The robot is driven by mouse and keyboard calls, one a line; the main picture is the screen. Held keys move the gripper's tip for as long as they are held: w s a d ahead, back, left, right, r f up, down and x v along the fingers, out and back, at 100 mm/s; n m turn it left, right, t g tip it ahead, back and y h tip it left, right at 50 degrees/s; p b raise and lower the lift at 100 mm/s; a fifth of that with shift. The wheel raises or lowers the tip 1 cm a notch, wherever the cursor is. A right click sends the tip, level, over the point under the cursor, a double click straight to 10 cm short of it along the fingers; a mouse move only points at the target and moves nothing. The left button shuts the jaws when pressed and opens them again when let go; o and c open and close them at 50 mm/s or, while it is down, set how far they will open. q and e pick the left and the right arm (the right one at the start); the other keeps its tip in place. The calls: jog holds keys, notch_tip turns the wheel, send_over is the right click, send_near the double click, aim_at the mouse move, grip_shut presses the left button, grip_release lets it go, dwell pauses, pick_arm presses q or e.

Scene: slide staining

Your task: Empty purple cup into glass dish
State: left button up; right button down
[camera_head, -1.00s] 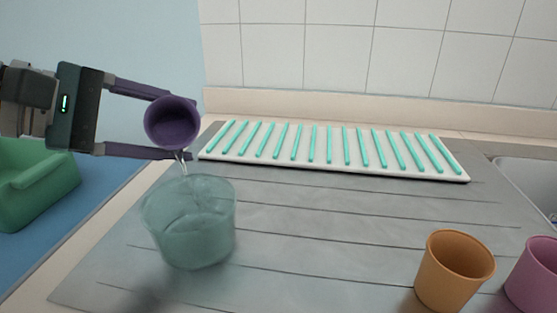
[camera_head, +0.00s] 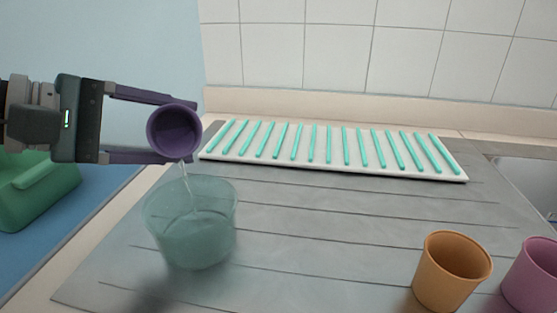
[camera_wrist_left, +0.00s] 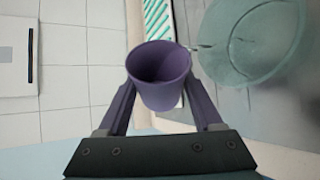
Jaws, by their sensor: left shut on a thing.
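My left gripper (camera_head: 150,127) is shut on the purple cup (camera_head: 173,131), which is tipped with its mouth facing the head camera and down. The cup also shows between the fingers in the left wrist view (camera_wrist_left: 160,78). A thin stream of clear liquid falls from the cup's lower rim into the glass dish (camera_head: 190,240) just below. The dish is round, greenish and see-through, with liquid inside. It also shows at the upper right of the left wrist view (camera_wrist_left: 225,70). My right gripper is not in view.
An orange cup (camera_head: 450,275) and a pink cup (camera_head: 533,280) stand at the front right. A white rack with teal bars (camera_head: 300,165) lies at the back. A green bin (camera_head: 40,195) is at the left. The middle of the grey ribbed surface (camera_head: 320,235) is clear.

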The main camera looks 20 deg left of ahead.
pick_arm(q)
jog(key=shift+f, duration=0.15)
jog(key=shift+s+d+m+t+p, duration=0.15)
jog(key=shift+d+m+t+p, duration=0.05)
jog(key=shift+m+t+p, duration=0.1)
jog(key=shift+s+d, duration=0.15)
jog(key=shift+s+d+r+m+t+y+p, duration=0.3)
jog(key=shift+r+m+p, duration=0.1)
jog(key=shift+p, duration=0.4)
jog(key=shift+s+d+r+m+t, duration=0.1)
jog(key=shift+m+t, duration=0.3)
jog(key=shift+m, duration=0.1)
jog(key=shift+a, duration=0.2)
jog(key=shift+r+m+y, duration=0.15)
jog(key=shift+m+y, duration=0.15)
